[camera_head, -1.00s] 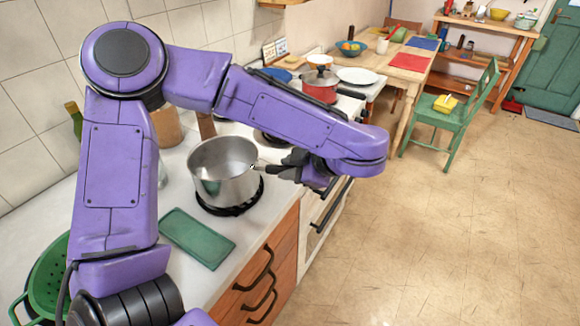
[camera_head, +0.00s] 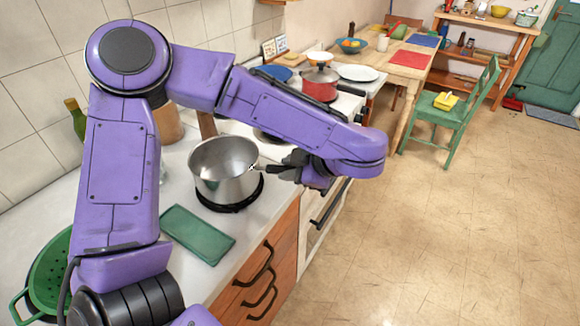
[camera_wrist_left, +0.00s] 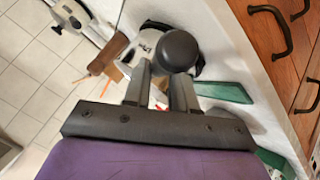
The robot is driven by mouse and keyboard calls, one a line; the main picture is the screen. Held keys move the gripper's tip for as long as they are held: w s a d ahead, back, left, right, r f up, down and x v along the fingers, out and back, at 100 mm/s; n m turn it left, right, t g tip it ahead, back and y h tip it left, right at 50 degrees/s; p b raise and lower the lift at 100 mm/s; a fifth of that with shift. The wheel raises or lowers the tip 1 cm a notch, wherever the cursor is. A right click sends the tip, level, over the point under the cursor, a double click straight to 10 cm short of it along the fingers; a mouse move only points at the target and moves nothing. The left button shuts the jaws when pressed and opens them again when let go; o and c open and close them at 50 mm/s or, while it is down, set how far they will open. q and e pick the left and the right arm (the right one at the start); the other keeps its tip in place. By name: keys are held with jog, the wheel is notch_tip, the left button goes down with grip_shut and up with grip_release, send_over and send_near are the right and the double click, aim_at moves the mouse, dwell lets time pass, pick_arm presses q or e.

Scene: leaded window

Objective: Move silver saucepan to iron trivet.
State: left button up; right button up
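The silver saucepan (camera_head: 224,172) sits upright on the black iron trivet (camera_head: 231,206) on the white counter. Much of the trivet is hidden under the pan; its front rim shows. My left gripper (camera_head: 280,172) is at the pan's dark handle, to the right of the pan. In the left wrist view, the round dark handle end (camera_wrist_left: 177,50) is between the two fingers of my left gripper (camera_wrist_left: 163,80), which look closed on it. My right gripper is not seen in either view.
A green board (camera_head: 198,235) lies on the counter in front of the pan. A green colander (camera_head: 47,275) stands at the left front. A red pot (camera_head: 320,86) stands on the stove behind my forearm. A green bottle (camera_head: 76,118) is by the wall.

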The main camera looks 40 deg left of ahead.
pick_arm(q)
jog(key=o, duration=0.4)
jog(key=b+v, duration=0.1)
jog(key=v, duration=0.9)
jog(key=shift+w+d, duration=0.1)
jog(key=shift+d, duration=0.1)
jog(key=p+x, duration=0.1)
jog(key=x, duration=0.9)
jog(key=shift+a+r, duration=0.15)
jog(key=shift+a, duration=0.2)
jog(key=shift+d+r, duration=0.15)
jog(key=shift+r, duration=0.3)
